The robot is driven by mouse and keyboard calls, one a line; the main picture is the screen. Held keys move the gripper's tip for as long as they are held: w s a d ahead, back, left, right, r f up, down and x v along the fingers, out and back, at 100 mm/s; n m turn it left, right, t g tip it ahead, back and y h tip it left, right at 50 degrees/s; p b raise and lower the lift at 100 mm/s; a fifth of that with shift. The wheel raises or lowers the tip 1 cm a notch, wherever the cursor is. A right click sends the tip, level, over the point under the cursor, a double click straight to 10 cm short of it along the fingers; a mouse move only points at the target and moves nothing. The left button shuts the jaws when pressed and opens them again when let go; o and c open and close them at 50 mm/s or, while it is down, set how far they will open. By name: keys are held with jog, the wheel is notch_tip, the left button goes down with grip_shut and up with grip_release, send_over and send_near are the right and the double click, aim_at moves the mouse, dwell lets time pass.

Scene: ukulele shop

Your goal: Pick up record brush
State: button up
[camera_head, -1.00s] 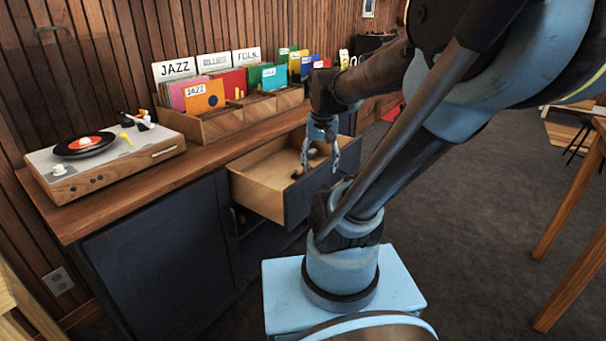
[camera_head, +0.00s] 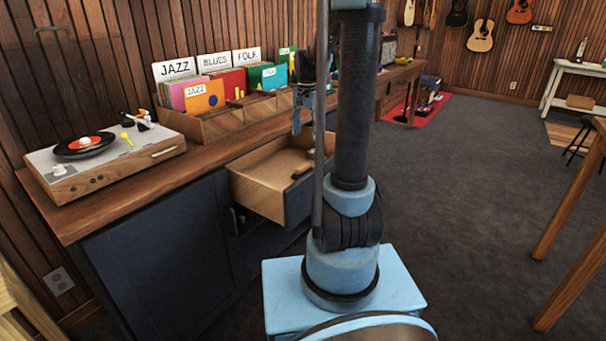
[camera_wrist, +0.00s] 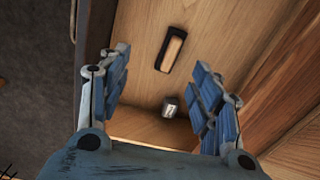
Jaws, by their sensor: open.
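The record brush, a dark block with a light wood strip, lies flat in the open drawer; it shows in the wrist view (camera_wrist: 172,51) and small in the head view (camera_head: 301,172). My gripper (camera_wrist: 161,64) is open and empty above the drawer, its two blue fingers on either side of the picture. The brush lies between and just beyond the fingertips in the wrist view, apart from them. In the head view my gripper (camera_head: 302,120) is partly hidden by my arm.
A small grey cylinder (camera_wrist: 169,106) lies in the drawer near the brush. The drawer (camera_head: 258,189) juts from a dark cabinet (camera_head: 160,260). On top stand a turntable (camera_head: 105,160) and wooden record bins (camera_head: 222,125). The floor to the right is open.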

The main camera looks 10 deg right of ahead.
jog(key=m, duration=0.1)
send_over(303, 165)
jog(key=s, duration=0.1)
jog(key=f, duration=1.4)
jog(key=shift+w+f, duration=0.2)
jog(key=shift+w, duration=0.05)
jog(key=shift+a+f, duration=0.1)
jog(key=shift+f, duration=2.55)
jog(key=c, duration=1.2)
